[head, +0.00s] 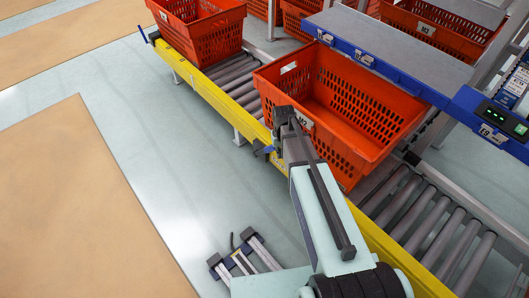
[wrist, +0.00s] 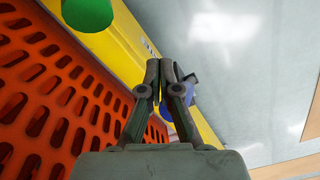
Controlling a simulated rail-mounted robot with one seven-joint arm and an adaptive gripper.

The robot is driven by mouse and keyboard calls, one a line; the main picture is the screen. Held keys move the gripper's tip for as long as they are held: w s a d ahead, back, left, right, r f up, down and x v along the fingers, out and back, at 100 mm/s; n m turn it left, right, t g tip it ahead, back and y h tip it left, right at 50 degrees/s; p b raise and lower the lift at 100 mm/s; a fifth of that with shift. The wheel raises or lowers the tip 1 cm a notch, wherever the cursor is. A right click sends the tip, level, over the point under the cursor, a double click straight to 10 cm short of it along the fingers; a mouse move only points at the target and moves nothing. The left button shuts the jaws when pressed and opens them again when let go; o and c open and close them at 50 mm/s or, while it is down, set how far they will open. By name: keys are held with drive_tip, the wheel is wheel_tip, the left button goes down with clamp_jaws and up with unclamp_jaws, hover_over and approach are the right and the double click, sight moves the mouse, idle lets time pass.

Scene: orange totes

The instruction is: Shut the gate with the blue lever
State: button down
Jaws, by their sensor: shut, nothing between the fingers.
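A blue lever (head: 267,149) shows as a small piece at the yellow conveyor rail (head: 215,98), beside the near orange tote. In the wrist view a blue part (wrist: 190,93) lies just behind and right of the fingertips. A second blue lever (head: 142,33) stands at the rail's far end. My gripper (head: 281,118) is over the rail by the near tote's corner. In the wrist view its fingers (wrist: 165,66) are together with nothing between them. I cannot tell whether they touch the blue part. The gate itself cannot be clearly made out.
The near orange tote (head: 334,140) sits on the rollers right beside my gripper; another tote (head: 205,38) is farther along. A blue-edged grey shelf (head: 390,50) is at right. In the wrist view, a green round thing (wrist: 88,12) shows before the rail. Floor left is open.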

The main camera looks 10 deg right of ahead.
idle(0.3)
drive_tip(key=w+a+p, duration=0.4)
drive_tip(key=w+a, duration=0.4)
drive_tip(key=w, duration=0.5)
drive_tip(key=shift+w+a, duration=0.25)
drive_tip(key=shift+w, duration=0.05)
idle(0.6)
drive_tip(key=shift+w, duration=0.1)
drive_tip(key=w+a, duration=0.2)
drive_tip(key=shift+w+p, duration=0.3)
drive_tip(key=shift+w, duration=0.1)
idle(0.4)
drive_tip(key=shift+d, duration=0.1)
drive_tip(key=s, duration=0.1)
drive_tip(key=s+d, duration=0.1)
drive_tip(key=shift+s+d, duration=0.3)
idle(0.4)
